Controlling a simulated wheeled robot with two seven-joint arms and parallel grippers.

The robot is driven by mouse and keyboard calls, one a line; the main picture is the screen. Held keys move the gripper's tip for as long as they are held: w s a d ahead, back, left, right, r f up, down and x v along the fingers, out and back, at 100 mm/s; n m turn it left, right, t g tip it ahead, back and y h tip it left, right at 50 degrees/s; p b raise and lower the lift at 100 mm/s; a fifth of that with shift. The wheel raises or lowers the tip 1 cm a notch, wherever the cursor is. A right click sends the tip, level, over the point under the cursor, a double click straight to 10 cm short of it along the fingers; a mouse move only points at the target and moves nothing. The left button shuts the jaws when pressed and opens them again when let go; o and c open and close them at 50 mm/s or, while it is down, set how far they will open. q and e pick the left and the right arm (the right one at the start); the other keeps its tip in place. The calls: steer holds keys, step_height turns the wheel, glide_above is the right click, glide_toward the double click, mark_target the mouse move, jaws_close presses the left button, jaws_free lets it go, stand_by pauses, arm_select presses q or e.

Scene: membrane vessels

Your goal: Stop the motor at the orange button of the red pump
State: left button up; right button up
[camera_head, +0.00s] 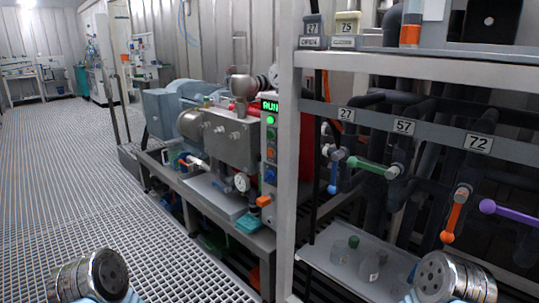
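A narrow grey control panel (270,160) stands beside the left post of the rack, right of the picture's middle. Its display (270,105) reads RUN in green, above a lit green lamp (270,120). Lower on the panel are several coloured buttons, among them an orange button (271,152) and a blue one (270,175). A red housing (252,105) shows behind the panel, partly hidden by it and the post. Rounded metal ends of my two arms show at the bottom left and bottom right, well apart from the panel. No gripper fingers show.
The rack's grey post (287,180) stands just right of the panel. The rack holds valves with coloured handles labelled 27, 57 and 72. A grey steel pump block (231,140) and blue motor (162,112) sit left of the panel. The grated floor (70,180) is clear.

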arm_select(q)
jaws_close()
stand_by(1.8)
